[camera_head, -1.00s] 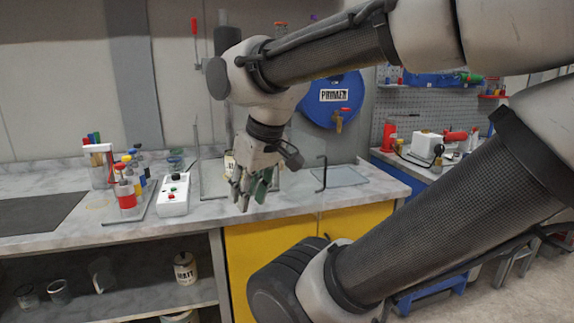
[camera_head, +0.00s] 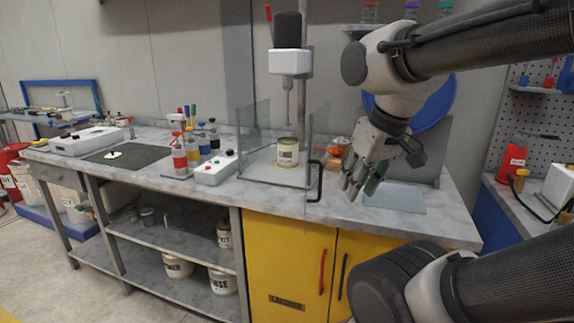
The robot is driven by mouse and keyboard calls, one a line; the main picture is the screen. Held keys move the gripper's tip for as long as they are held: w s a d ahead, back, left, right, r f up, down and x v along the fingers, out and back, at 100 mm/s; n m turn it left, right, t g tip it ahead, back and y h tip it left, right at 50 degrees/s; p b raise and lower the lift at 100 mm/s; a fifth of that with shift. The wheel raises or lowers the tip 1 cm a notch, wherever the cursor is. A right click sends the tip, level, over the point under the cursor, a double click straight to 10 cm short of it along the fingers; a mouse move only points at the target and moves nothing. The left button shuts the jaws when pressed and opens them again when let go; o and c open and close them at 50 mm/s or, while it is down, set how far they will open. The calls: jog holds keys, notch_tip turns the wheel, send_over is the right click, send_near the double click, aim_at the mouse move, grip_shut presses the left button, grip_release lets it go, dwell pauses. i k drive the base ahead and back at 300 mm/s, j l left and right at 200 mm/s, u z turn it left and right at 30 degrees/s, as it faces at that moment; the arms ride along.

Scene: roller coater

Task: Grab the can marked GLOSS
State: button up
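A small can (camera_head: 288,152) with a pale label stands upright inside a clear-walled mixer enclosure on the bench; its lettering is too small to read. More labelled cans stand on the shelves below: a can (camera_head: 223,235) on the upper shelf, a can (camera_head: 222,282) that seems to read RINSE, and a can (camera_head: 177,265) with an unreadable label. I cannot make out GLOSS on any can. My gripper (camera_head: 360,186) points down over the bench, right of the enclosure and apart from the can. Its fingers look spread, with nothing seen between them.
The enclosure's glass walls (camera_head: 253,130) and dark handle (camera_head: 315,180) stand between my gripper and the can. A mixer (camera_head: 290,62) hangs above it. Bottles (camera_head: 180,158) and a white control box (camera_head: 216,168) stand left. A grey tray (camera_head: 395,197) lies at right.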

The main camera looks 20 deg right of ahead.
aim_at(288, 146)
jog(key=k+l, duration=0.1)
jog(key=l, duration=0.2)
jog(key=k+l, duration=0.1)
jog(key=l, duration=0.2)
jog(key=k+l, duration=0.15)
jog(key=l, duration=0.15)
jog(key=i+j, duration=0.15)
jog(key=j, duration=0.2)
jog(key=i+j, duration=0.2)
jog(key=j, duration=0.2)
jog(key=i+j, duration=0.15)
jog(key=j, duration=0.2)
jog(key=i+j, duration=0.15)
jog(key=j, duration=0.2)
jog(key=i+l, duration=0.15)
jog(key=i, duration=0.15)
jog(key=i+l+u, duration=0.1)
jog(key=i+l, duration=0.1)
jog(key=i, duration=0.1)
